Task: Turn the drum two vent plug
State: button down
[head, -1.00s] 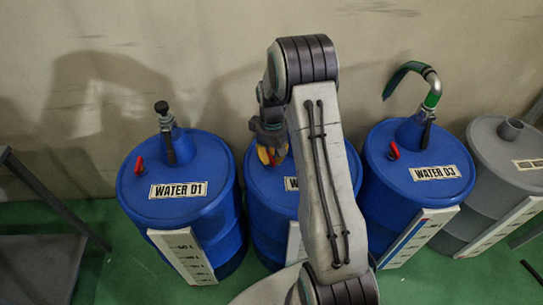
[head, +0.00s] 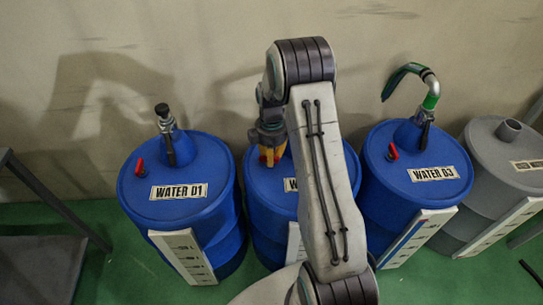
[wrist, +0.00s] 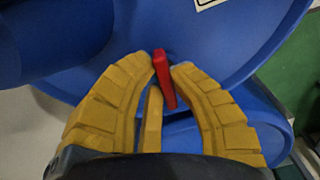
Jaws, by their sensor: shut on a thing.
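Drum two (head: 260,215) is the blue drum in the middle of the head view, partly hidden behind my arm. Its label is mostly covered. In the wrist view, the red vent plug (wrist: 165,82) stands on the blue lid (wrist: 225,35) as a thin red lever, slightly tilted. My gripper (wrist: 164,70) has its yellow fingers on either side of the plug and is shut on it. In the head view my gripper (head: 271,155) points down onto the lid of drum two, and the plug is hidden there.
The WATER D1 drum (head: 180,215) stands at left with a fitting on top. The WATER D3 drum (head: 400,195) stands at right with a bent pipe (head: 431,90). A grey drum (head: 490,190) is farther right. The wall is close behind.

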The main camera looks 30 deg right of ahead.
jog(key=n, duration=0.3)
jog(key=shift+w+f+n, duration=0.1)
jog(key=shift+n, duration=0.2)
jog(key=shift+w+a+n, duration=0.1)
jog(key=shift+n, duration=1.7)
jog(key=c, duration=1.1)
grip_release()
jog(key=shift+r, duration=6.05)
